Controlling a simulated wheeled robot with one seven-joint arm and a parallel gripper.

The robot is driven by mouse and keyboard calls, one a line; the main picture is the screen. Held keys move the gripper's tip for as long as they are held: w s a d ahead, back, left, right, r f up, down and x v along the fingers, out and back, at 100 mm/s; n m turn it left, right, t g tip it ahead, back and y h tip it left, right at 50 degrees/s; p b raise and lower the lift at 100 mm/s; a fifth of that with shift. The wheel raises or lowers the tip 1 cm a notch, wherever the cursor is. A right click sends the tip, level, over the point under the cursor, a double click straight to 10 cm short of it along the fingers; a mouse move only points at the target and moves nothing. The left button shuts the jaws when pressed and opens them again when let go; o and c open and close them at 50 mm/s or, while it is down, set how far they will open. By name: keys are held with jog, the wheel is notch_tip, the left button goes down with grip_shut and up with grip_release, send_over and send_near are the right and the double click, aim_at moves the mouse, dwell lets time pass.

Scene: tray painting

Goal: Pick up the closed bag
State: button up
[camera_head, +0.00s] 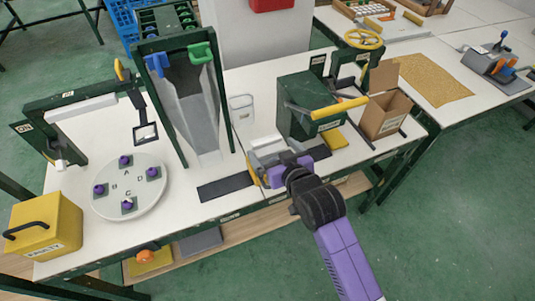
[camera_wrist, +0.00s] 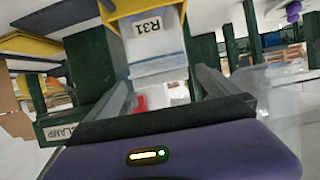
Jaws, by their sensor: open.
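My gripper (camera_head: 264,160) is low over the front of the white bench, in front of the dark green box with the yellow lever. In the wrist view my gripper (camera_wrist: 165,82) has its two grey fingers apart. A pale, see-through pouch or container with a white R31 label (camera_wrist: 152,28) shows between and beyond the fingers, below a yellow edge. It may be the closed bag; I cannot tell for sure, nor whether the fingers touch it. In the head view my gripper and arm cover this spot.
The green box (camera_head: 300,105) with its yellow lever (camera_head: 340,108) stands just behind my gripper. An open cardboard box (camera_head: 383,117) is to its right. A tall green frame (camera_head: 228,110) with a grey chute and a round white turntable (camera_head: 128,205) are to the left.

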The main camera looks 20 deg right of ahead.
aim_at(269, 145)
jog(key=shift+p+x, duration=0.3)
jog(key=shift+x, duration=1.95)
jog(key=shift+s, duration=0.1)
jog(key=c, duration=1.6)
jog(key=shift+c, duration=0.4)
jog(key=shift+r, duration=0.15)
